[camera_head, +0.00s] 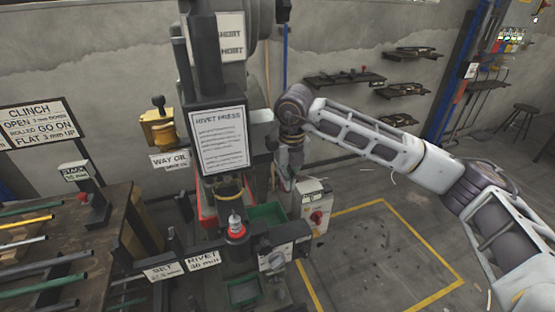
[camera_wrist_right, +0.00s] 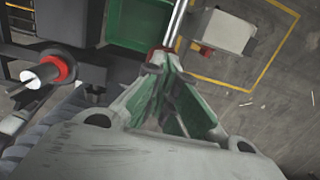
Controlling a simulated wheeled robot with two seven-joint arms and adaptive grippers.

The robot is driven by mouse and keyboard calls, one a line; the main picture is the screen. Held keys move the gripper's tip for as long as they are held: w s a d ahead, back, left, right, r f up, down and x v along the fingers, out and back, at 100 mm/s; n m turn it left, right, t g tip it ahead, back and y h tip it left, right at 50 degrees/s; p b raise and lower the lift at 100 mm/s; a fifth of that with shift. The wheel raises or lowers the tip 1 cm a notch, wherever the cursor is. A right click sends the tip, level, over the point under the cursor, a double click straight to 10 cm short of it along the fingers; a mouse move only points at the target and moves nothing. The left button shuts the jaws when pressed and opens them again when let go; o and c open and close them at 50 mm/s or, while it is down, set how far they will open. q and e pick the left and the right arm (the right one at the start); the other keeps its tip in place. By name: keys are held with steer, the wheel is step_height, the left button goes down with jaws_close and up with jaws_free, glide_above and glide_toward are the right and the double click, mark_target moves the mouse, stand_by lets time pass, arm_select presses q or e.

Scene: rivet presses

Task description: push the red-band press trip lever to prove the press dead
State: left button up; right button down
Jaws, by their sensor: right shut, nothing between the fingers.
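The rivet press (camera_head: 217,140) stands left of centre in the head view, with a printed sign on its front. A red collar (camera_head: 236,229) with a white-tipped part sits low on its front; it also shows in the wrist view (camera_wrist_right: 62,67). My right gripper (camera_head: 287,172) points down beside the press's right side, partly hidden by its own wrist. In the wrist view my right gripper (camera_wrist_right: 160,62) is shut and empty. A bright metal rod (camera_wrist_right: 177,22) with a reddish end runs up from just beyond the fingertips; I cannot tell whether they touch. I cannot make out the trip lever for certain. My left gripper is not in view.
A green tray (camera_head: 265,217) lies beside the press base. A grey box with a red switch (camera_head: 316,217) stands to its right. A bench with coloured rods (camera_head: 100,222) is at left. Yellow-lined floor (camera_head: 375,245) at right is clear.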

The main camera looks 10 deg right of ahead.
steer(key=shift+f, duration=0.5)
